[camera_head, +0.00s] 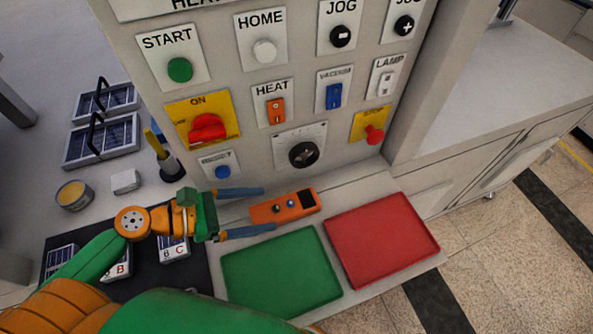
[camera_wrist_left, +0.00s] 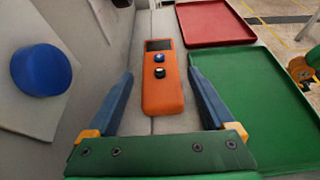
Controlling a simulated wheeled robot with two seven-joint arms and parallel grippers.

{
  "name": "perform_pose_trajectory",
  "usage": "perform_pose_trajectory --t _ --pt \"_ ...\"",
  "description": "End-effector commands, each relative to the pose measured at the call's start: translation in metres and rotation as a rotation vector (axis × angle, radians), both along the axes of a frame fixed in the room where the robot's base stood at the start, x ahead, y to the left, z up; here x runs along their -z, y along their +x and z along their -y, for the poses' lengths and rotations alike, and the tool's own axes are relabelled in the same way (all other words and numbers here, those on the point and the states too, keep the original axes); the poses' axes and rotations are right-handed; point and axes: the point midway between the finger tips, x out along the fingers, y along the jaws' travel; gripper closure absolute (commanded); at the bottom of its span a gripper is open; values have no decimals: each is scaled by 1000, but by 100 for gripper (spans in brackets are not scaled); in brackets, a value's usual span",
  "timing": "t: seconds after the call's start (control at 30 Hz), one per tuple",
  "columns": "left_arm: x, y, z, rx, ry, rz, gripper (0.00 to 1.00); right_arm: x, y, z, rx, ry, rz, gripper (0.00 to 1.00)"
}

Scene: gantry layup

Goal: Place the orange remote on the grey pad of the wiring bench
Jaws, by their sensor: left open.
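My left gripper (camera_head: 268,210) is open. Its two blue fingers reach along both sides of the remote's near end. In the left wrist view the gripper (camera_wrist_left: 160,78) shows a gap on each side of the remote. I cannot make out a grey pad for certain in either view. My right gripper is not in view.
A green tray (camera_head: 282,272) and a red tray (camera_head: 382,240), both empty, lie in front of the remote. The control panel (camera_head: 225,180) rises close behind it. A dark mat (camera_head: 193,285) with small panels, a tin (camera_head: 74,196) and a pen cup (camera_head: 169,166) are to the left.

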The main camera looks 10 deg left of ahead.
Motion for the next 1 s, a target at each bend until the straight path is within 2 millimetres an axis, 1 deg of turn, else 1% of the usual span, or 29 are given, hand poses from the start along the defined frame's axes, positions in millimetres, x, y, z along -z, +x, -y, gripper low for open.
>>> perform_pose_trajectory --t 0.1,0.27,0.53,0.6,0.77,0.8,0.87,0.9,0.97,1.0 --pt "0 1 2 -5 -10 -11 12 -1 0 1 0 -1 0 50" --pt "7 10 15 -5 -12 -10 12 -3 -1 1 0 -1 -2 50" --pt "31 33 48 -5 -12 -10 12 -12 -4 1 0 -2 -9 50" --pt "33 36 51 -5 -9 -10 12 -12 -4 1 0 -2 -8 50" --pt "35 35 52 -4 -8 -11 12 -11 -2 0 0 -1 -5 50" --pt "35 35 52 -4 -8 -11 18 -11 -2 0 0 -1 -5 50" --pt "35 35 51 -4 -8 -11 34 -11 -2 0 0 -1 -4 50" --pt "35 35 51 -5 -8 -10 45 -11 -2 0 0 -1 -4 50" --pt "35 35 51 -5 -8 -10 61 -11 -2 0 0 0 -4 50" --pt "35 35 51 -5 -8 -10 72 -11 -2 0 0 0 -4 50"
